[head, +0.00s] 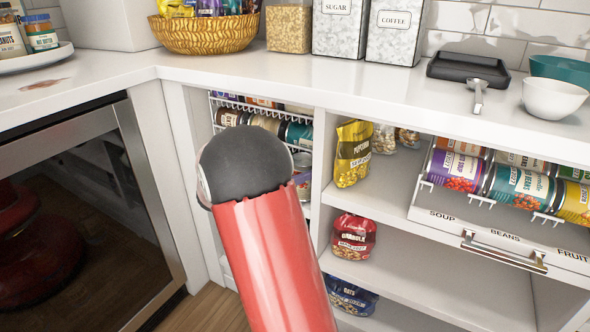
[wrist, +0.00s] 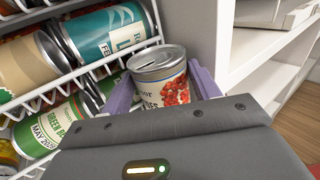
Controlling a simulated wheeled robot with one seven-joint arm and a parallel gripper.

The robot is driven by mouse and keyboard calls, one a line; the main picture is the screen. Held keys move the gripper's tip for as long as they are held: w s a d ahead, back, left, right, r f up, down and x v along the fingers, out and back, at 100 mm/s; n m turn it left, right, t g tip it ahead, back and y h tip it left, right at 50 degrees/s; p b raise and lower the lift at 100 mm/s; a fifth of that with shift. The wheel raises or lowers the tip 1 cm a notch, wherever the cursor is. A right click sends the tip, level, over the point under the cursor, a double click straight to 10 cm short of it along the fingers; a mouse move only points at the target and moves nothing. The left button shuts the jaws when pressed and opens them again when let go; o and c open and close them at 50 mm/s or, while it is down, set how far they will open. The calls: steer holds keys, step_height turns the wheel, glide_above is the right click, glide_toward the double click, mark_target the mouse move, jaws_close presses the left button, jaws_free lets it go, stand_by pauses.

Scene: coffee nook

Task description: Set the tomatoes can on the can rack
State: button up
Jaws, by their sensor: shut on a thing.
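The tomatoes can (wrist: 162,88) has a silver lid and a pale label with red tomatoes. In the wrist view it stands nearly upright between the purple fingers of my gripper (wrist: 164,92), which is shut on it. The can rack is white wire (wrist: 88,68) and holds cans lying on their sides on sloped tiers. The held can is close beside the rack's right end; whether they touch I cannot tell. In the head view the rack (head: 222,99) is in the narrow left bay, partly hidden by my red arm.
A white upright panel (wrist: 222,35) stands close on the can's right. In the head view, shelves to the right hold a yellow popcorn bag (head: 353,153), a red granola bag (head: 353,237) and a labelled can drawer (head: 500,240). A glass-fronted appliance (head: 75,215) is left.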

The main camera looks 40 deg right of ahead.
steer(key=shift+f, duration=0.45)
steer(key=o, duration=1.3)
steer(key=shift+o, duration=0.6)
